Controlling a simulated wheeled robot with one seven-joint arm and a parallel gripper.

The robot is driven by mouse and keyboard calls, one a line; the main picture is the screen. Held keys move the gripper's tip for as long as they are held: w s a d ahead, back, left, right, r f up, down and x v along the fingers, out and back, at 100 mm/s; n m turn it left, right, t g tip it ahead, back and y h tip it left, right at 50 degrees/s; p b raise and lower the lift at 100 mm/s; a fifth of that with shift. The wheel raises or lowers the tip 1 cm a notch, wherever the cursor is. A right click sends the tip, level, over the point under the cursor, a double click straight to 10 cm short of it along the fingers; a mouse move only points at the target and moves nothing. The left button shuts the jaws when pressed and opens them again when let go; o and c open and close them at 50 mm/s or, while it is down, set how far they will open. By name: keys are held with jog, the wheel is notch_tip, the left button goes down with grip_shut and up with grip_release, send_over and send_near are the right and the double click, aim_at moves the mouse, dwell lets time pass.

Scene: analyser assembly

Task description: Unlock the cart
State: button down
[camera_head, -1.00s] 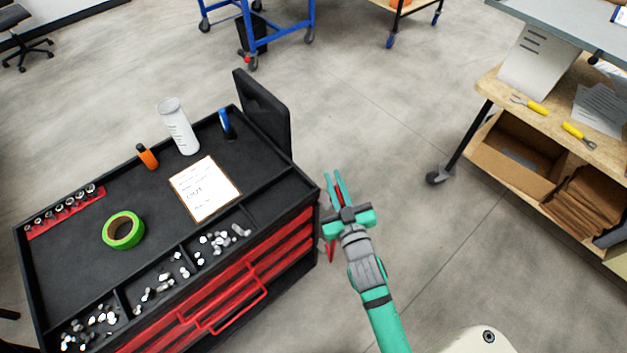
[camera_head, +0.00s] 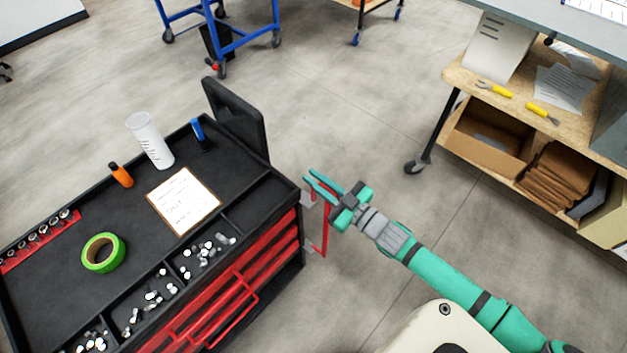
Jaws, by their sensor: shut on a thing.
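The cart (camera_head: 150,215) is a black tool cart with red drawers, at the left of the head view. A red lever (camera_head: 325,235) stands out from its right side, by a small grey bracket (camera_head: 307,199). My green gripper (camera_head: 313,184) is beside the cart's right edge, its fingers pointing left towards it. The fingers are shut on the upper part of the red lever, and the lever's lower part hangs below them. The exact contact is small and partly hidden by the gripper.
On the cart lie green tape (camera_head: 103,253), a clipboard (camera_head: 184,201), a white bottle (camera_head: 150,141), orange and blue items and small metal parts. A black panel (camera_head: 240,120) rises at its far end. A workbench (camera_head: 470,85) stands right. Floor between is clear.

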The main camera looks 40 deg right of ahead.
jog(key=shift+s+d+f, duration=0.15)
jog(key=shift+d+f, duration=0.05)
jog(key=shift+d, duration=0.1)
jog(key=c, duration=2)
grip_release()
jog(key=shift+o, duration=0.8)
jog(key=shift+a+r, duration=0.1)
jog(key=shift+a, duration=0.05)
jog(key=s+d, duration=0.1)
jog(key=s, duration=0.9)
jog(key=shift+s+d, duration=0.3)
jog(key=shift+a, duration=0.1)
